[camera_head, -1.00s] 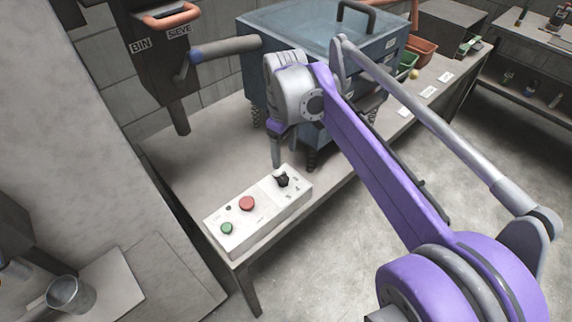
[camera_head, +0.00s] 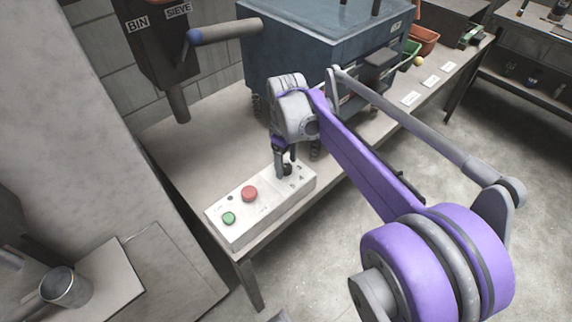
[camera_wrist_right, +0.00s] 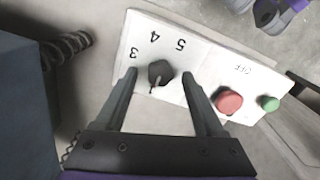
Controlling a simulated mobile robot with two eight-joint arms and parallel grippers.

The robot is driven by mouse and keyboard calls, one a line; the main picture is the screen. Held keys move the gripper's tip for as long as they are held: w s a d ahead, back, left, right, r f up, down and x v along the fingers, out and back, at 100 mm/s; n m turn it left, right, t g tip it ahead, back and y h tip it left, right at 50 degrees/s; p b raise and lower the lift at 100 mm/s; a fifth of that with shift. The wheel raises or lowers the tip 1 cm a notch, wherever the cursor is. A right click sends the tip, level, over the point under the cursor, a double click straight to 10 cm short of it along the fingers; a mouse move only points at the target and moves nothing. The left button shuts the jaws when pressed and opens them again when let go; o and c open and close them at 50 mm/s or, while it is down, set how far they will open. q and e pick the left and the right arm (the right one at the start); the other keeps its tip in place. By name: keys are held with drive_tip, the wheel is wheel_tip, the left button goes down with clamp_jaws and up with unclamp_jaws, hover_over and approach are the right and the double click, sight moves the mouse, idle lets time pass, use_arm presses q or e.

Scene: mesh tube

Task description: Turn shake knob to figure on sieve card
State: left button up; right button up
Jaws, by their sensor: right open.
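The black shake knob (camera_head: 287,169) is on the right part of the white control box (camera_head: 233,231). In the right wrist view the knob (camera_wrist_right: 160,72) has a thin light pointer line toward the picture's bottom. The figures 3, 4 and 5 (camera_wrist_right: 155,44) are printed on the panel around it. My right gripper (camera_wrist_right: 159,76) is open, one finger on each side of the knob, with gaps visible. In the head view this gripper (camera_head: 285,167) partly hides the knob. Small white cards (camera_head: 411,98) lie along the bench; their writing is too small to read. My left gripper is not in view.
A red button (camera_head: 249,193) and a green button (camera_head: 229,218) are on the same box. The blue sieve machine (camera_head: 300,60) on springs stands behind my arm. A lever (camera_head: 225,33) sticks out from a column marked BIN and SIEVE. A metal cup (camera_head: 65,287) stands at lower left.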

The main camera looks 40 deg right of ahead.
drive_tip(key=shift+f, duration=0.4)
clamp_jaws()
